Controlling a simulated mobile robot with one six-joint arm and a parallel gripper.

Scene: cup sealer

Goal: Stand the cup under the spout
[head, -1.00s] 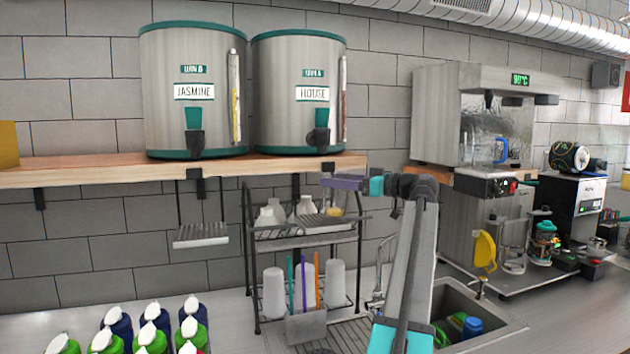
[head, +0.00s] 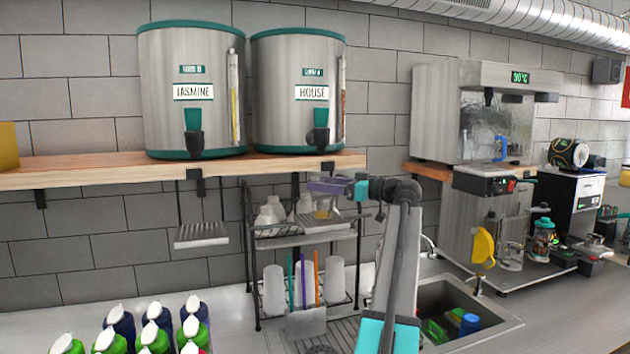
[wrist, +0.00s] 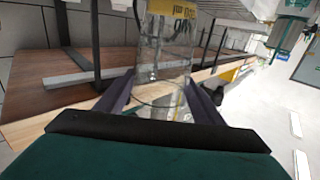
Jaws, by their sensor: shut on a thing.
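My gripper (head: 325,187) is shut on a clear cup (head: 324,209) with a yellow label, below the shelf and the HOUSE urn (head: 297,80). The cup also shows between the fingers in the wrist view (wrist: 165,60). In the head view the cup looks upright, just over the right hanging drip tray (head: 335,223); I cannot tell if it touches. The HOUSE spout (head: 318,138) is above the gripper. The JASMINE urn (head: 190,75) has its own spout (head: 194,132), with an empty drip tray (head: 201,236) hanging below it.
The wooden shelf (head: 100,173) runs above the gripper. A wire rack (head: 250,255) with white bottles and cups stands close behind and below. A sink (head: 465,310) and bottles (head: 150,335) are on the counter. The dispenser (head: 440,110) stands to the right.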

